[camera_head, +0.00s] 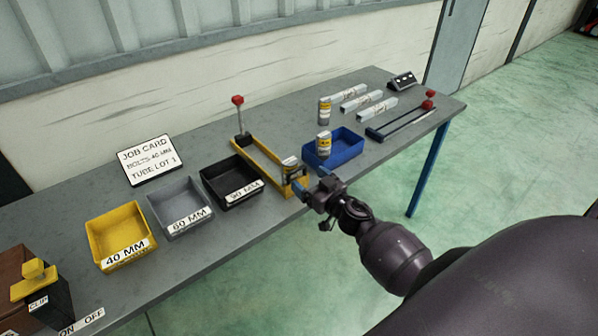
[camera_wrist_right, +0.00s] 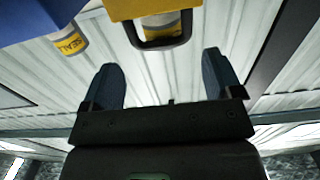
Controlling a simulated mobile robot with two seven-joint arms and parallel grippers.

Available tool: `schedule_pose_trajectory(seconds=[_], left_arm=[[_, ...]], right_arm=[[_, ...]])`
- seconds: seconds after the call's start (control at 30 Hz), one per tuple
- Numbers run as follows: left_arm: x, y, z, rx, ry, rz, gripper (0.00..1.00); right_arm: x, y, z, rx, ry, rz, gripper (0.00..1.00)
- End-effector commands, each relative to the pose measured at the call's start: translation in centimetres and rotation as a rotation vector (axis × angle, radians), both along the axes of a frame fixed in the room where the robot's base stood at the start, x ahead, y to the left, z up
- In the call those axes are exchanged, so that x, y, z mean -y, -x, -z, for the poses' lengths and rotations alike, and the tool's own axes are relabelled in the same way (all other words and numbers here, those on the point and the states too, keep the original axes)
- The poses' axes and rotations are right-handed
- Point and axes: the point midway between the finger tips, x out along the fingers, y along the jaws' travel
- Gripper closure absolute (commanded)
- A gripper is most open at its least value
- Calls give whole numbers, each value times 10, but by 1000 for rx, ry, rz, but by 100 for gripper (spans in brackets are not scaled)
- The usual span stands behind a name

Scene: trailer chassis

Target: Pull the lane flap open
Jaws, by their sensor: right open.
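A yellow lane (camera_head: 262,163) runs across the bench to its front edge, with a can (camera_head: 290,165) at its front end. The lane's yellow front end, seemingly the flap, shows in the right wrist view (camera_wrist_right: 125,9) with a dark loop handle (camera_wrist_right: 160,43) and a labelled can behind it. My right gripper (camera_head: 310,182) is just off this end, beyond the bench edge. In the right wrist view its two fingers (camera_wrist_right: 165,78) are wide apart and empty, pointing toward the handle with a gap between. My left gripper is not in view.
Black (camera_head: 215,194), grey and yellow bins stand left. A red-knobbed lever (camera_head: 238,102) rises at the lane's back end. The floor in front of the bench is clear.

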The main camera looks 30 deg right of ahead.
Motion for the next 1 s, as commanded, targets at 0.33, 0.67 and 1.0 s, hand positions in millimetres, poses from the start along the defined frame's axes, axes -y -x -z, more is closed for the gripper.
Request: schedule_pose_trajectory(seconds=[0.33, 0.67, 1.0], left_arm=[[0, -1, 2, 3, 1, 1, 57], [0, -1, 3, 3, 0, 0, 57], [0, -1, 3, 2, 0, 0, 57]], right_arm=[[-4, -43, 1, 0, 0, 0, 15], [-4, -49, 0, 0, 0, 0, 15], [-4, -49, 0, 0, 1, 1, 53]])
